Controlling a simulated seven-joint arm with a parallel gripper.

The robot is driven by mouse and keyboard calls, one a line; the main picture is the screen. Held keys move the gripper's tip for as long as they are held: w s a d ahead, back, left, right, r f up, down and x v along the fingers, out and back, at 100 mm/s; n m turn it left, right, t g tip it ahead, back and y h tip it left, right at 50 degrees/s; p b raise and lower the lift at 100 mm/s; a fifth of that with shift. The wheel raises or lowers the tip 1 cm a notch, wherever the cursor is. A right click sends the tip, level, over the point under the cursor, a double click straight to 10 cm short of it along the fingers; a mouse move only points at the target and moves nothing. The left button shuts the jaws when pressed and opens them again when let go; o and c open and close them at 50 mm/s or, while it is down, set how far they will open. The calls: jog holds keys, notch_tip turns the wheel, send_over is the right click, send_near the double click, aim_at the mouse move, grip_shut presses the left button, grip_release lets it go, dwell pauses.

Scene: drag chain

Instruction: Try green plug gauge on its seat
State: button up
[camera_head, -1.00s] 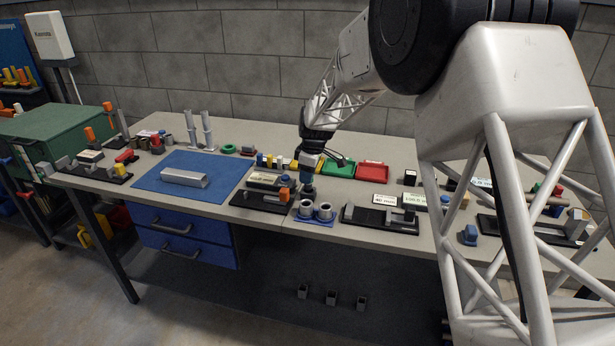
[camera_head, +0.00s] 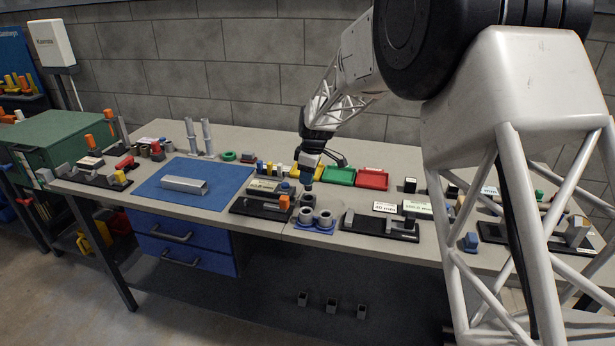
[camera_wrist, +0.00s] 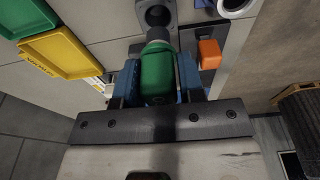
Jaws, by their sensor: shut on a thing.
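My gripper (camera_head: 308,178) is above the bench, close behind the grey ring parts. In the wrist view my gripper's blue fingers (camera_wrist: 160,82) are shut on the green plug gauge (camera_wrist: 157,68), one on each side of its green handle. The gauge's grey tip (camera_wrist: 157,36) points at a grey block with a dark round hole (camera_wrist: 156,14). The tip looks just short of the hole; I cannot tell whether they touch. In the head view the gauge is too small to make out.
An orange block (camera_wrist: 209,53) is close to the right finger. Green (camera_head: 339,176) and red (camera_head: 373,180) trays lie behind. The blue mat (camera_head: 225,175) has free room.

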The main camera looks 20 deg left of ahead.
dwell(0.3)
jog(key=s+d+r, duration=0.1)
jog(key=s+r, duration=0.3)
jog(key=s, duration=0.4)
jog(key=shift+s+d+r, duration=0.25)
jog(key=shift+d, duration=0.05)
jog(key=shift+f, duration=0.15)
jog(key=shift+f, duration=2.45)
jog(key=shift+f, duration=1.05)
dwell(1.0)
jog(key=shift+r, duration=0.45)
dwell(0.7)
jog(key=shift+r, duration=0.35)
jog(key=shift+r, duration=0.8)
